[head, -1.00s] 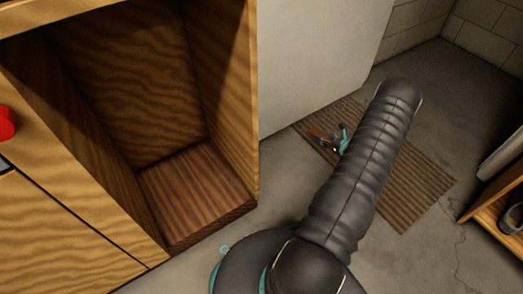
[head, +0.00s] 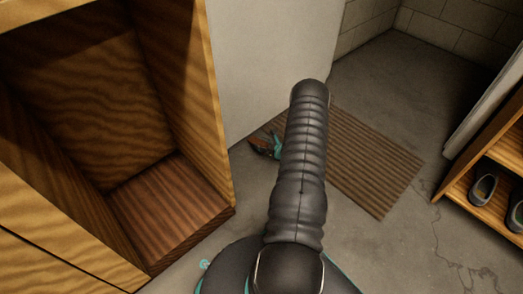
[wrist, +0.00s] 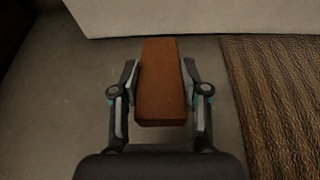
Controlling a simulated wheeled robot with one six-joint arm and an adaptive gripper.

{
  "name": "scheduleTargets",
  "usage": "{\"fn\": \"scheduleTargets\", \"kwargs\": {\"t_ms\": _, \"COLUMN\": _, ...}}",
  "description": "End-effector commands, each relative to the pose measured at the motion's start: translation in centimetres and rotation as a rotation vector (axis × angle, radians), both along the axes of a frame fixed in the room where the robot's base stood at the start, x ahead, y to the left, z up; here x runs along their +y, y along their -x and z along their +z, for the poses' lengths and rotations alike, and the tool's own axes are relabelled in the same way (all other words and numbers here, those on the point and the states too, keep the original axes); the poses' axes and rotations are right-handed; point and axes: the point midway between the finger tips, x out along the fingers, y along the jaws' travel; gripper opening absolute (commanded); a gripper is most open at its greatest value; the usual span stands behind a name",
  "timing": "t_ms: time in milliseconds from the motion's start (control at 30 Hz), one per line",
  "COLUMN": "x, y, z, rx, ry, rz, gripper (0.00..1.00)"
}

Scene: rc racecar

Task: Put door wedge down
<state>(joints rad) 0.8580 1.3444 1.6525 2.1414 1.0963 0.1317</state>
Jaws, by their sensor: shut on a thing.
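The door wedge (wrist: 160,85) is an orange-brown block. In the wrist view it sits between the two fingers of my gripper (wrist: 160,82), which is shut on it. The wedge is over bare grey floor, left of the striped mat; I cannot tell whether it touches the floor. In the head view my arm hides part of the gripper (head: 265,147), and a bit of the wedge (head: 262,140) shows left of the arm, near the bottom of the pale panel.
A brown striped mat (head: 365,160) lies on the floor at right. A pale upright panel (head: 270,60) stands behind the gripper. An open wooden cabinet (head: 222,150) is at left. A wooden shelf (head: 470,190) with shoes (head: 484,188) is at right. Bare floor lies in front of the mat.

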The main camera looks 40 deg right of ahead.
Motion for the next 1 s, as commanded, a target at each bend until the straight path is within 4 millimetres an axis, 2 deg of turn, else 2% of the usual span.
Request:
{"fn": "scheduleTargets", "kwargs": {"t_ms": 233, "x": 0.0, "y": 0.0, "z": -3.4, "rx": 0.0, "ry": 0.0, "rz": 0.0, "gripper": 0.09}}
{"fn": "scheduleTargets", "kwargs": {"t_ms": 667, "x": 0.0, "y": 0.0, "z": -3.9, "rx": 0.0, "ry": 0.0, "rz": 0.001, "gripper": 0.09}}
{"fn": "scheduleTargets", "kwargs": {"t_ms": 700, "x": 0.0, "y": 0.0, "z": -3.9, "rx": 0.0, "ry": 0.0, "rz": 0.001, "gripper": 0.55}}
{"fn": "scheduleTargets", "kwargs": {"t_ms": 767, "x": 0.0, "y": 0.0, "z": -3.9, "rx": 0.0, "ry": 0.0, "rz": 0.001, "gripper": 0.7}}
{"fn": "scheduleTargets", "kwargs": {"t_ms": 1000, "x": 0.0, "y": 0.0, "z": -3.9, "rx": 0.0, "ry": 0.0, "rz": 0.001, "gripper": 0.7}}
